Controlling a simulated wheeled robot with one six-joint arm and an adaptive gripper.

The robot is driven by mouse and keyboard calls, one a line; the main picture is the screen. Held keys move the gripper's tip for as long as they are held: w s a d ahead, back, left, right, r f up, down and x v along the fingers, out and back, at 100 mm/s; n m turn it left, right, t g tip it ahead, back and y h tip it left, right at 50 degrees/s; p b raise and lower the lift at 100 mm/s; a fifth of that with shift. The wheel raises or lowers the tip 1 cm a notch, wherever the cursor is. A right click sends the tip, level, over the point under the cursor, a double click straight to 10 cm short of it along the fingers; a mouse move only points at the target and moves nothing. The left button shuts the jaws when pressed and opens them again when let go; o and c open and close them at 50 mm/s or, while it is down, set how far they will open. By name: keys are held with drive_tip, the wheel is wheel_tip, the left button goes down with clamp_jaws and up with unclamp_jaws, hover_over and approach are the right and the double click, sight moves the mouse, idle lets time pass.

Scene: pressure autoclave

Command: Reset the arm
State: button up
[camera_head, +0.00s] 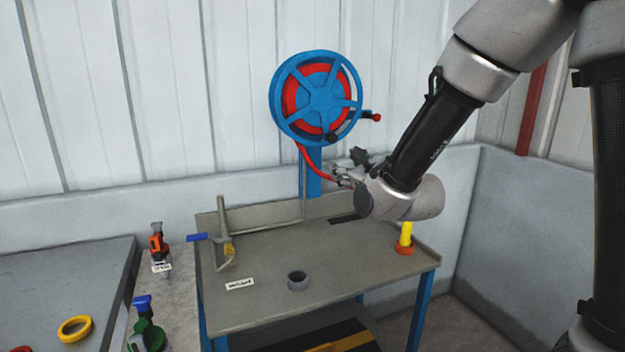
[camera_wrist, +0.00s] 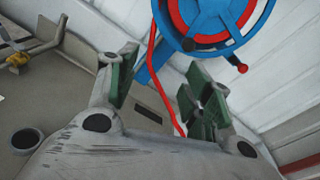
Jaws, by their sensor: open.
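My arm reaches in from the upper right in the head view, and my gripper (camera_head: 347,178) is over the back of the metal table (camera_head: 265,262), in front of the blue post. The red hose (camera_wrist: 152,75) runs down behind the gap between the fingers. Whether any finger touches it I cannot tell.
A grey surface at left holds a yellow ring (camera_head: 75,328). Walls close the back and right.

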drive_tip(key=s+d+f+n+g+h, duration=0.35)
drive_tip(key=s+f+n+g, duration=0.8)
drive_tip(key=n, duration=0.65)
drive_tip(key=s+d+r+n+h, duration=0.1)
drive_tip(key=s+d+r+n, duration=0.3)
drive_tip(key=s+d, duration=0.6)
drive_tip(key=s+d+r+n+h, duration=0.2)
drive_tip(key=s+d+r+n, duration=0.3)
drive_tip(key=s+d, duration=0.5)
drive_tip(key=d+r, duration=0.1)
drive_tip(key=d, duration=0.3)
drive_tip(key=shift+d, duration=0.2)
